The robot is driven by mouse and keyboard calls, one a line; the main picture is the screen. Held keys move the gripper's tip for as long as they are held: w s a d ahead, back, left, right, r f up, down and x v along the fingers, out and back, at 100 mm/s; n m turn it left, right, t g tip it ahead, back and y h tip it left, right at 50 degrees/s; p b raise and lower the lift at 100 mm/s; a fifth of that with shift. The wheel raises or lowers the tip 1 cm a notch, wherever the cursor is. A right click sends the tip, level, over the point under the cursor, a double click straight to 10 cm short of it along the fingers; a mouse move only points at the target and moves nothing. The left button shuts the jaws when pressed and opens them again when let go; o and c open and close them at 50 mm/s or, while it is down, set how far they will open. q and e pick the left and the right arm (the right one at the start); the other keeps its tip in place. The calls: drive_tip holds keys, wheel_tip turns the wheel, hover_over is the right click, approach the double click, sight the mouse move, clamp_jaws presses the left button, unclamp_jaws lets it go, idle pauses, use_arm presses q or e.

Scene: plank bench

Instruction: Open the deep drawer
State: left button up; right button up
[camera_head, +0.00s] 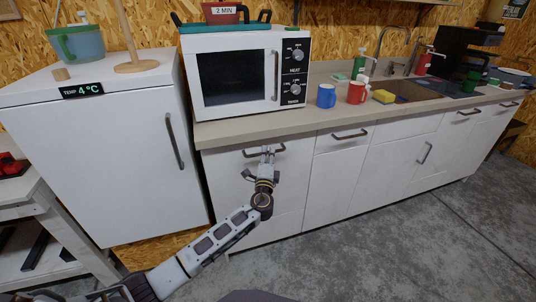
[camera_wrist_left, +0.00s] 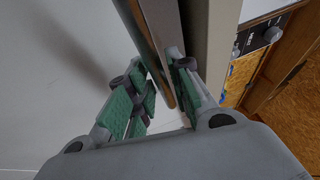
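The deep drawer (camera_head: 240,172) is a white front under the counter, below the microwave, and looks flush with its neighbours. Its dark bar handle (camera_head: 250,154) runs across near the top. My left gripper (camera_head: 267,151) is at the right part of this handle. The fingers hide part of the handle in the head view. My right gripper is not in view.
A white fridge (camera_head: 115,165) stands left of the drawer. The microwave (camera_head: 235,75) sits on the counter (camera_head: 232,132) above, with a blue mug (camera_head: 326,96) and a red mug (camera_head: 356,93) to its right. The grey floor (camera_head: 400,240) in front is clear.

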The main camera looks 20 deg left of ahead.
use_arm(q)
drive_tip(key=shift+w, duration=0.45)
drive_tip(key=shift+a, duration=0.1)
drive_tip(key=shift+r, duration=0.1)
clamp_jaws()
